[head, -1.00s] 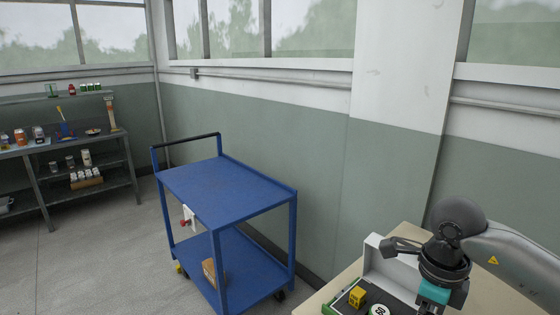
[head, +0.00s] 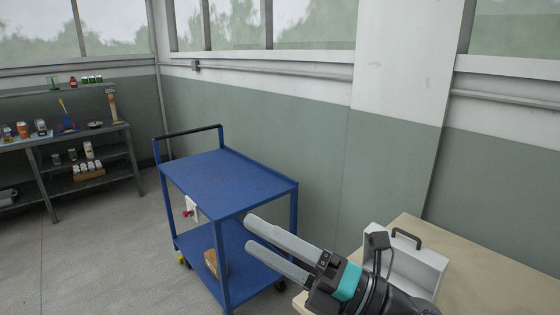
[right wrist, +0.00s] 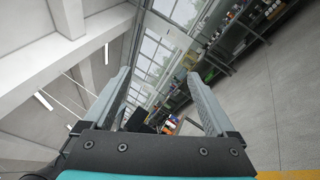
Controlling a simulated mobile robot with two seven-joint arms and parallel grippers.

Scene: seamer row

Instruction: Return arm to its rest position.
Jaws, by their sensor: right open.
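My right gripper (head: 249,233) reaches in from the lower right of the head view. Its two grey fingers point left and are spread apart, with nothing between them. It is raised in front of the beige table and its fingertips overlap the blue cart in the picture. In the right wrist view the open fingers (right wrist: 158,73) frame only distant windows and shelving. My left gripper is not in view.
A beige table (head: 480,275) at the lower right bears a white case (head: 425,262) with a dark handle, partly hidden by my gripper. A blue cart (head: 225,178) stands left of it. Shelving (head: 38,150) with small goods is at far left. Floor between is clear.

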